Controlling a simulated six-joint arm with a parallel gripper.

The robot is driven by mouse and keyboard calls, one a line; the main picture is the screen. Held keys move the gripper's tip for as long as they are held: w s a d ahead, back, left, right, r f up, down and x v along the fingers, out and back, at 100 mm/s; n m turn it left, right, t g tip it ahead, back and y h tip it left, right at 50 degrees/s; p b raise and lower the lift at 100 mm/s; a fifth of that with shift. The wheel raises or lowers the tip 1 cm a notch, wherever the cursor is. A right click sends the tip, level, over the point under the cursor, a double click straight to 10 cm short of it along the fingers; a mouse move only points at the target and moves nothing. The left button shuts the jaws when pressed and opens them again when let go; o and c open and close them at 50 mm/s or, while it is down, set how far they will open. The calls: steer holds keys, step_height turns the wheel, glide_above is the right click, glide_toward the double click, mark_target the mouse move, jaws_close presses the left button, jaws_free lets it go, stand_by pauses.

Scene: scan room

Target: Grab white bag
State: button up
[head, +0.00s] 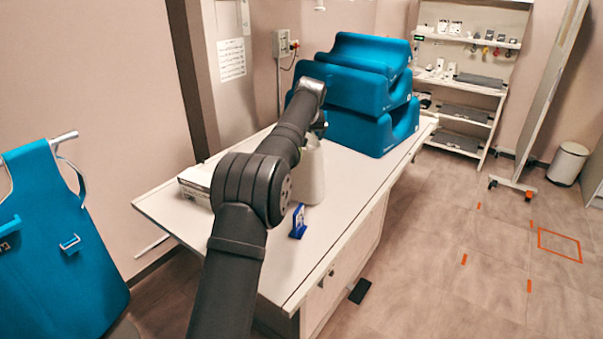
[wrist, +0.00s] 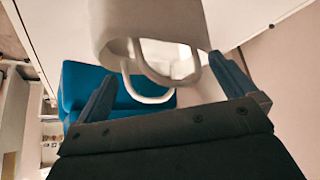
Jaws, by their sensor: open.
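The white bag (head: 311,178) stands on the white table (head: 262,255), partly hidden behind my arm in the head view. In the wrist view the bag (wrist: 150,22) is at the top, with its looped handles (wrist: 148,92) pointing toward my gripper (wrist: 162,70). My gripper is open. Its two fingers are spread to either side of the handles, and nothing is seen clamped between them. In the head view my arm hides most of the gripper, above the bag. I cannot tell whether a finger touches the bag.
Stacked blue cushions (head: 365,95) stand at the table's far end. A small blue-and-white item (head: 298,222) is near the bag. A white box (head: 196,183) lies at the table's left edge. The table's front part is clear.

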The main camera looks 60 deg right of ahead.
steer(key=shift+c, duration=0.2)
steer(key=c, duration=1.5)
steer(key=shift+o, duration=0.2)
steer(key=shift+r, duration=0.2)
